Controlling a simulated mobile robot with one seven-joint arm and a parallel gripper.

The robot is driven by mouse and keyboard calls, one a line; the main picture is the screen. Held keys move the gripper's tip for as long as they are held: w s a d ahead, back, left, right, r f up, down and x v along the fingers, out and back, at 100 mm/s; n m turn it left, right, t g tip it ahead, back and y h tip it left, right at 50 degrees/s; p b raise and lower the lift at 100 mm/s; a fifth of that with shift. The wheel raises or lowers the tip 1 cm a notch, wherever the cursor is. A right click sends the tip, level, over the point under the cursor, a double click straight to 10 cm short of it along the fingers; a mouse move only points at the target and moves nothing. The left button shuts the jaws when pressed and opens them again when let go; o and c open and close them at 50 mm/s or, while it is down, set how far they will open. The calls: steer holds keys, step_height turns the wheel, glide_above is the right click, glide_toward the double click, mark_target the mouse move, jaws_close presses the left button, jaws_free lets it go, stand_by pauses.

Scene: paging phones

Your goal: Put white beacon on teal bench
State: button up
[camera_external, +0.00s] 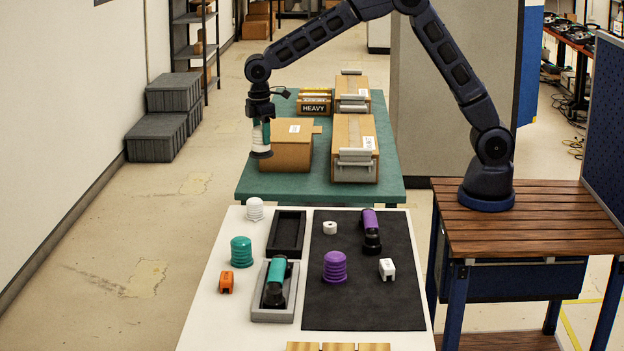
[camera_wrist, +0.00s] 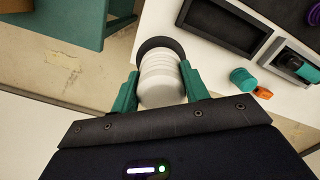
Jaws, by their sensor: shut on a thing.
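The white beacon, a ribbed white cylinder with a black rim, is in my gripper (camera_external: 261,132). The white beacon (camera_external: 260,143) hangs at the left of the teal bench (camera_external: 390,165), beside a cardboard box. In the wrist view the green fingers of my gripper (camera_wrist: 160,88) are shut on both sides of the white beacon (camera_wrist: 160,75). There the teal bench (camera_wrist: 70,22) is at the upper left, and the beacon appears clear of its top. The exact height above the bench cannot be told.
Cardboard boxes (camera_external: 292,150) (camera_external: 354,135) and a box marked HEAVY (camera_external: 314,106) fill much of the bench. The bench's front left strip is bare. The white table (camera_external: 215,310) in front holds a teal beacon (camera_external: 241,252), a purple beacon (camera_external: 335,266) and a smaller white ribbed piece (camera_external: 254,209).

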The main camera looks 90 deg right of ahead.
steer(key=s+d+m, duration=0.2)
steer(key=s+d, duration=0.1)
steer(key=d, duration=1)
steer(key=s+d+m, duration=0.2)
steer(key=s+d, duration=0.1)
steer(key=d, duration=1)
step_height(320, 180, down, 20)
steer(key=shift+w, duration=0.15)
steer(key=shift+f, duration=0.15)
steer(key=o, duration=1.3)
